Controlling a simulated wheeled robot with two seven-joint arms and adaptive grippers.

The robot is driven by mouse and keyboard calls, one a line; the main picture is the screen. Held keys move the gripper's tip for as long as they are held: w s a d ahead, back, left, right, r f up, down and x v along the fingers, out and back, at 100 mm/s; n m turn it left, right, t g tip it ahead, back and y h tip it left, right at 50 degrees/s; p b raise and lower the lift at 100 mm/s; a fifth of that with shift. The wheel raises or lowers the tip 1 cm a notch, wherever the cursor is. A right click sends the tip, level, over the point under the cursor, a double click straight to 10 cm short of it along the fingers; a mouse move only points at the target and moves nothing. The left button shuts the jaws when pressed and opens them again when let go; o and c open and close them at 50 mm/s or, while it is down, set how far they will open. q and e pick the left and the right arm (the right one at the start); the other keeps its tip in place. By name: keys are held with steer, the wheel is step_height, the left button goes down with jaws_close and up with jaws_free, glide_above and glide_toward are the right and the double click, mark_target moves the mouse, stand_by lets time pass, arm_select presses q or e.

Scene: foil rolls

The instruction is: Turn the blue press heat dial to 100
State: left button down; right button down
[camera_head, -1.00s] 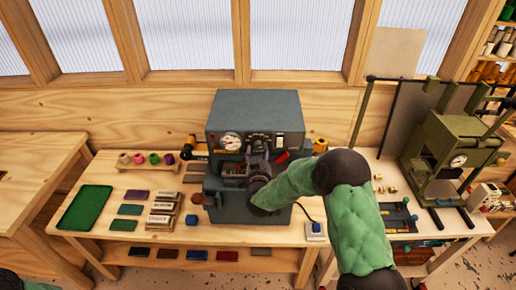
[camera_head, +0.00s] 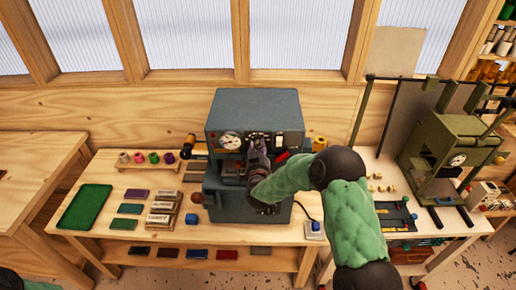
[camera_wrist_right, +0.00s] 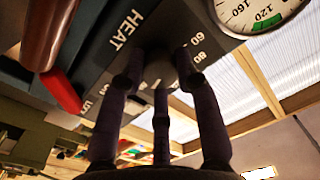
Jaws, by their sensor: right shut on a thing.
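The blue-grey press (camera_head: 250,104) stands at the back of the middle bench, with its control panel facing me. In the head view the right gripper (camera_head: 257,146) is at the panel and covers the dial. My left gripper is out of view.
A round gauge (camera_head: 230,141) is left of the gripper, and a red handle (camera_wrist_right: 62,90) is close by on the panel. An olive press (camera_head: 450,150) stands at right. A green tray (camera_head: 85,207), stamps and spools lie on the bench at left.

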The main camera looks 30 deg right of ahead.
steer(key=n+b, duration=0.1)
steer(key=n, duration=0.2)
steer(key=shift+n+b, duration=0.5)
steer(key=shift+n, duration=0.4)
steer(key=n, duration=0.2)
steer(key=shift+n, duration=0.3)
steer(key=n, duration=0.4)
steer(key=shift+r+g, duration=0.1)
steer(key=shift+g, duration=0.2)
steer(key=n+p, duration=0.1)
steer(key=n, duration=0.4)
steer(key=shift+w+n, duration=0.1)
steer(key=shift+n, duration=0.3)
